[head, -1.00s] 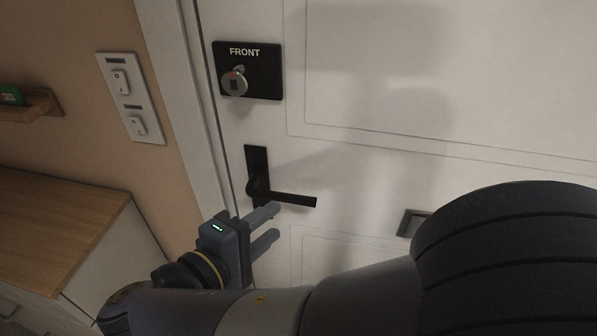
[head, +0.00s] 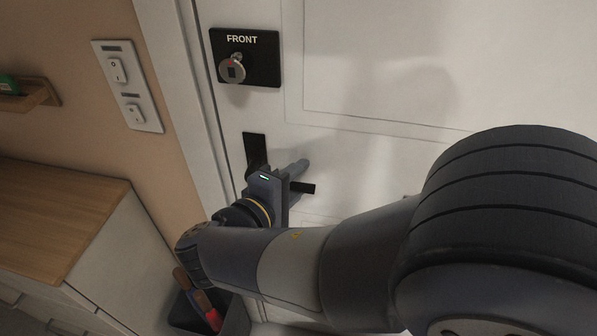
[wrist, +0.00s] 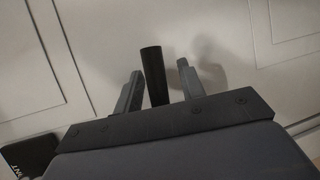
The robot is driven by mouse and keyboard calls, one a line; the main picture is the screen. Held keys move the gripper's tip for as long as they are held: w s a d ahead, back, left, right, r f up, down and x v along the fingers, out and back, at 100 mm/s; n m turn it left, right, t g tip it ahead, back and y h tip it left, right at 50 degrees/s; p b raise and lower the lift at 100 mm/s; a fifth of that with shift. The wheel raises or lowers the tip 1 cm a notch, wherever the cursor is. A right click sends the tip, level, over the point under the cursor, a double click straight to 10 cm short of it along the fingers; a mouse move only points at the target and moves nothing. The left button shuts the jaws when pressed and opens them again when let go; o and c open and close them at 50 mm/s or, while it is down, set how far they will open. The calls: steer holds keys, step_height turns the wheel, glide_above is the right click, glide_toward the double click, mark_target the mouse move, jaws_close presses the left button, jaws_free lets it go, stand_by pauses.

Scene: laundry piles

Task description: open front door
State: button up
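The white front door (head: 360,55) fills the right of the head view and looks shut. Its black lock plate (head: 262,65), marked FRONT, carries a round silver piece (head: 232,70). Below it is the black door handle (head: 254,150); my gripper hides its middle, and the lever's end shows to the right. My gripper (head: 298,176) is at the lever. In the wrist view, my gripper (wrist: 157,76) is open, with the black lever (wrist: 152,72) standing between its two fingers. Gaps show on both sides of the lever.
A switch panel (head: 128,88) and a small shelf (head: 35,97) are on the tan wall at left. A wood-topped cabinet (head: 60,215) stands below them. A dark bin (head: 236,322) with red and brown-handled items stands near the door's foot.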

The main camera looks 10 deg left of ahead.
steer(key=shift+w, duration=0.1)
steer(key=shift+c, duration=0.4)
jaws_close()
